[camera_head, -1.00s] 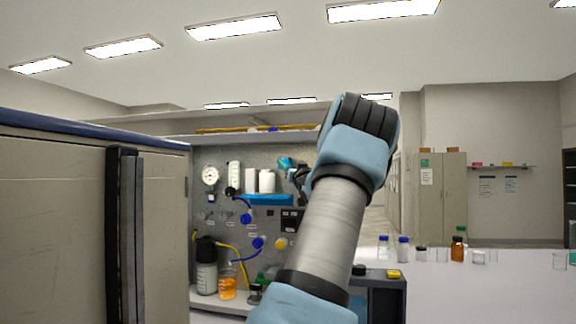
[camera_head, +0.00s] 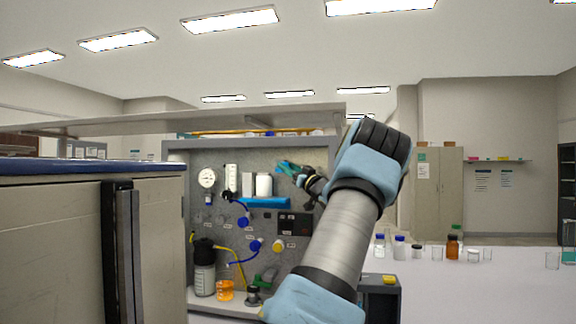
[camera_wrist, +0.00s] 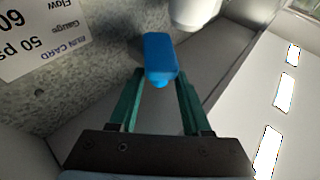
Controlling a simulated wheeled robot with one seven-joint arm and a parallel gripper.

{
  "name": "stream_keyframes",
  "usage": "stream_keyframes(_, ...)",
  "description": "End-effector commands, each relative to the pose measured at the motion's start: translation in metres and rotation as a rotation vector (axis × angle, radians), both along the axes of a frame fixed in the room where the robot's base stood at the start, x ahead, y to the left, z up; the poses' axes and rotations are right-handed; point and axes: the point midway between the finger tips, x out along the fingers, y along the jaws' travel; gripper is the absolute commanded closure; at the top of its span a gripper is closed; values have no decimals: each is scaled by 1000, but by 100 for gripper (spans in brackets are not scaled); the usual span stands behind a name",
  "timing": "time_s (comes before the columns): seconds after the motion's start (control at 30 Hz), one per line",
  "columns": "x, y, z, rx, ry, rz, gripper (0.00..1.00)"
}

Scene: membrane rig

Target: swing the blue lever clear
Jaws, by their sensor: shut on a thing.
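The blue lever (camera_wrist: 160,60) shows in the wrist view as a bright blue block with a rounded near end. My gripper (camera_wrist: 160,80) has its two green fingers on either side of that near end, and it is shut on the lever. In the head view my gripper (camera_head: 288,168) is small, in front of the grey panel (camera_head: 225,225), up and right of white cylinders (camera_head: 264,184). The lever cannot be told clearly from the fingers there.
A blue ledge (camera_head: 265,203) sits under the white cylinders. A shelf (camera_head: 250,142) runs above the panel. A large cabinet (camera_head: 60,235) fills the left. Bottles, including an amber one (camera_head: 452,247), stand on the white bench (camera_head: 480,290) at right. A printed card (camera_wrist: 40,35) is beside my gripper.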

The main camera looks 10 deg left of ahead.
Motion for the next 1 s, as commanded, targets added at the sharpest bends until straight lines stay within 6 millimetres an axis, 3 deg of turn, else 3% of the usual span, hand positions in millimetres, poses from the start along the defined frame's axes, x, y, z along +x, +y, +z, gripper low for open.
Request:
stream_keyframes(0.17, 0, -1, 0, 1, 0, -2, 100)
stream_keyframes(0.2, 0, -1, 0, 1, 0, -2, 49)
stream_keyframes(0.3, 0, -1, 0, 1, 0, -3, 40)
stream_keyframes(0.67, -1, 1, -1, 0, -3, -25, 40)
stream_keyframes(1.0, -9, 12, -4, 0, -3, -212, 40)
